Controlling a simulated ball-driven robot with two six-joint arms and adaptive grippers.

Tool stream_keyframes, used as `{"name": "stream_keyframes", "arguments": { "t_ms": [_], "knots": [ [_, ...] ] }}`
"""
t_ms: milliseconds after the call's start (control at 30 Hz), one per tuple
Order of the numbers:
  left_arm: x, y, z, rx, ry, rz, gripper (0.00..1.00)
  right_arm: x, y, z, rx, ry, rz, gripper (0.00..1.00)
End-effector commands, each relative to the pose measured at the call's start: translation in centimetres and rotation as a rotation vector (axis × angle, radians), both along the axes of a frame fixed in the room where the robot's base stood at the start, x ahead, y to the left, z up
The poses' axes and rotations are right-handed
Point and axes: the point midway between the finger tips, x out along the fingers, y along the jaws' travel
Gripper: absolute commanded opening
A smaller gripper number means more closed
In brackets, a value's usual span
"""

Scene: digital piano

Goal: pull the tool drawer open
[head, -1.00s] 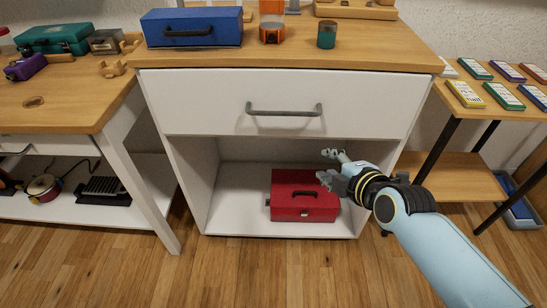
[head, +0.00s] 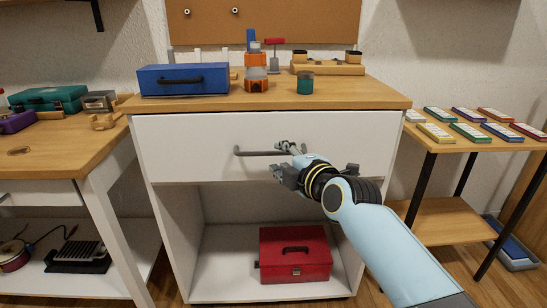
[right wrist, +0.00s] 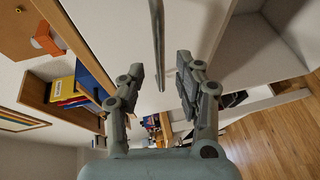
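The tool drawer (head: 180,150) is a wide white front under the wooden top of a white cabinet. It looks closed, flush with the cabinet. Its grey bar handle (head: 250,153) runs level across the front, and its right part is hidden behind my right gripper. My right gripper (head: 281,160) is open at the right half of the handle. I see no contact. My left gripper is out of view.
A red toolbox (head: 295,260) sits on the open shelf below the drawer. A blue toolbox (head: 184,80), an orange tool (head: 257,85) and a green cup (head: 306,84) stand on top. A workbench (head: 70,145) is at left; a side table (head: 470,140) is at right.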

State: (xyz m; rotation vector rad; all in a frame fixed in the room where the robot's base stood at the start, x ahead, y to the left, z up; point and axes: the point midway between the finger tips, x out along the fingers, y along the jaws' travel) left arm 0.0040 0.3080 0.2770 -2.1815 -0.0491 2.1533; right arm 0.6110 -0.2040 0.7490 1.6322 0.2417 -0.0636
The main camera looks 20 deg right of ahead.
Motion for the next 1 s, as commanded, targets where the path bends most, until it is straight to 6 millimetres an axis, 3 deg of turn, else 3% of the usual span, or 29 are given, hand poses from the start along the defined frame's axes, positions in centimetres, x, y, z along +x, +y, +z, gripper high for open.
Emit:
{"name": "stream_keyframes", "arguments": {
  "t_ms": [100, 300, 633, 900, 1000],
  "knots": [
    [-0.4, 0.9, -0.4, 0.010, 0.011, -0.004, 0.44, 2.2, 0.3, -0.6, 0.000, 0.000, 0.000, 0.34],
    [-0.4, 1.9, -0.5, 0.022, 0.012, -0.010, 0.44, 4.2, 0.5, -0.9, 0.001, 0.000, 0.000, 0.34],
    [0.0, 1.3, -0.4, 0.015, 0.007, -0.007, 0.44, 4.6, 0.6, -0.9, 0.001, 0.000, 0.000, 0.34],
    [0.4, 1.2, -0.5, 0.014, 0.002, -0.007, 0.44, 4.6, 0.6, -0.9, 0.001, 0.000, 0.000, 0.00],
    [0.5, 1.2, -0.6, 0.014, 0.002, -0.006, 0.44, 4.6, 0.6, -0.9, 0.001, 0.000, 0.000, 0.00]
  ]
}}
